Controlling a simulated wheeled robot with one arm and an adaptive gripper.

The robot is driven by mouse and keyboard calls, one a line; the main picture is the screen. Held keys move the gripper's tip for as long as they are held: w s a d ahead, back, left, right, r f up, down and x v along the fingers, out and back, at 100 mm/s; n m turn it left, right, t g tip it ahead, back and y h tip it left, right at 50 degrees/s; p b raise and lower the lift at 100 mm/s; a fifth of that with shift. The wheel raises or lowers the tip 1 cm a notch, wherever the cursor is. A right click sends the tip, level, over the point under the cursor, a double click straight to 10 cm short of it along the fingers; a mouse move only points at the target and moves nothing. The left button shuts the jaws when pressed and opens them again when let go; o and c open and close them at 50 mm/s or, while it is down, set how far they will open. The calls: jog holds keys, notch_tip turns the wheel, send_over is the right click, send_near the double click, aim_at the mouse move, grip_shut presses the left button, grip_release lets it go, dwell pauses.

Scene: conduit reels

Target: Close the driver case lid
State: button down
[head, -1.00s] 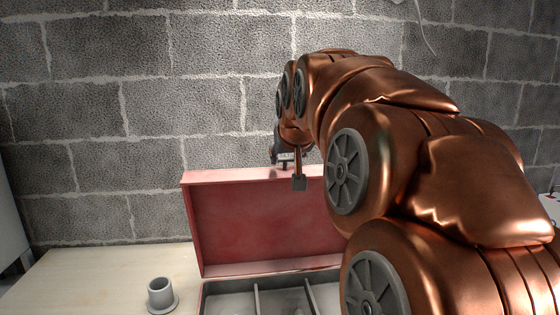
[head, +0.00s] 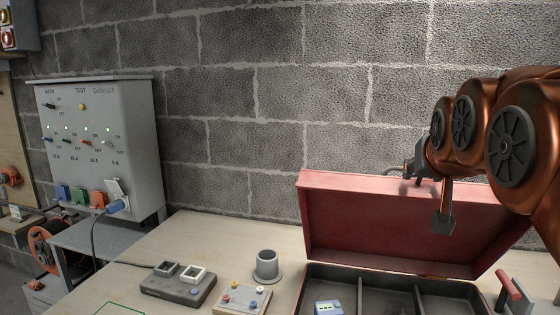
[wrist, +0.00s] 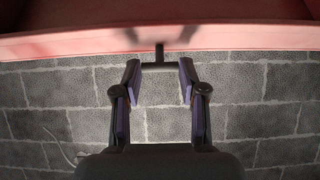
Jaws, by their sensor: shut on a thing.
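The red driver case stands on the bench with its lid (head: 350,222) raised open, leaning up near the block wall. The case bottom (head: 366,290) is dark grey with dividers, partly cut off by the lower picture edge. My gripper (head: 418,172) is at the lid's top edge in the head view. The lid's red edge also shows in the wrist view (wrist: 70,45). My arm covers the lid's right part.
A grey cup-like holder (head: 266,267) stands left of the case. A grey box with square sockets (head: 180,285) and a small button board (head: 242,299) lie on the bench. A blue-and-white item (head: 328,308) sits in the case's left compartment. A grey test panel (head: 100,150) stands at left.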

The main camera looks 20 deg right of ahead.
jog(key=shift+s+a+f, duration=0.1)
jog(key=shift+f, duration=0.15)
jog(key=c, duration=0.6)
grip_release()
jog(key=shift+c, duration=0.2)
jog(key=shift+r, duration=0.15)
notch_tip(320, 180, up, 10)
dwell(0.4)
dwell(0.4)
